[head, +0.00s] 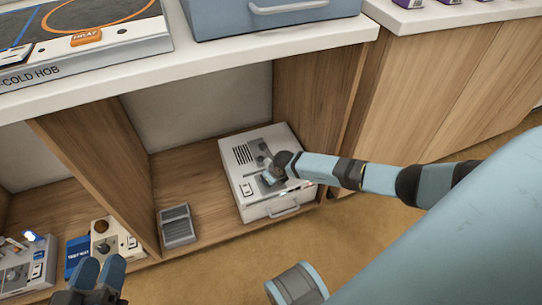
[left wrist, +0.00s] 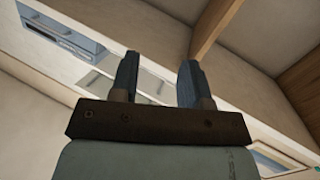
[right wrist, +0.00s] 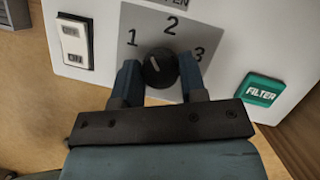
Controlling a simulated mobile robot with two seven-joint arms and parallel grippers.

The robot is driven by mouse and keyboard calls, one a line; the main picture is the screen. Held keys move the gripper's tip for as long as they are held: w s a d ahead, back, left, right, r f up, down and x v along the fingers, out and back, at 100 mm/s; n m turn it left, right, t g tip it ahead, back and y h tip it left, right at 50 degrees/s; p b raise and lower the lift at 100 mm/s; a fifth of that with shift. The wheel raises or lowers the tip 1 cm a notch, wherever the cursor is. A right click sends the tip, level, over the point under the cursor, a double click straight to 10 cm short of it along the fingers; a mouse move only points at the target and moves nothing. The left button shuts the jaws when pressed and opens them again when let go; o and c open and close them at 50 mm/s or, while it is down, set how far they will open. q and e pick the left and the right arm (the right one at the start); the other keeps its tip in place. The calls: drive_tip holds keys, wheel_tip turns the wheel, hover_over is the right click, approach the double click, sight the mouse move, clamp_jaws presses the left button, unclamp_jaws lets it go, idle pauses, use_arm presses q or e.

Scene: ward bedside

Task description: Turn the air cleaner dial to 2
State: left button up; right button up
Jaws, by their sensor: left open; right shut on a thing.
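The air cleaner (head: 236,186) is a white box on the lower shelf. Its black dial (right wrist: 160,68) shows in the right wrist view on a grey plate (right wrist: 210,22) marked 1, 2 and 3. The dial's white pointer line tilts up and left, between the 1 and the 2. My right gripper (right wrist: 162,80) is shut on the dial, one finger on each side. In the head view my right gripper (head: 268,177) reaches the panel from the right and hides the dial. My left gripper (head: 98,272) is open and empty at lower left, away from the air cleaner.
A white ON switch (right wrist: 74,42) and a green FILTER button (right wrist: 263,89) flank the dial. A grey tray-like item (head: 177,225) lies left of the air cleaner. Wooden dividers (head: 95,165) bound the shelf bay. Other devices (head: 18,275) stand at far left.

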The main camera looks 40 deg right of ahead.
drive_tip(key=m+p, duration=0.1)
drive_tip(key=m, duration=0.1)
drive_tip(key=m+h+p, duration=0.1)
drive_tip(key=p, duration=0.1)
drive_tip(key=shift+a+r+m, duration=0.15)
drive_tip(key=shift+m, duration=0.25)
drive_tip(key=shift+m+h, duration=0.6)
drive_tip(key=shift+m, duration=0.4)
use_arm(q)
wheel_tip(320, 180, up, 7)
drive_tip(key=t, duration=0.3)
drive_tip(key=shift+a+n, duration=0.3)
use_arm(e)
drive_tip(key=shift+m+g+h, duration=0.3)
drive_tip(key=shift+m, duration=0.5)
use_arm(q)
drive_tip(key=shift+r, duration=0.1)
use_arm(e)
drive_tip(key=o, duration=0.9)
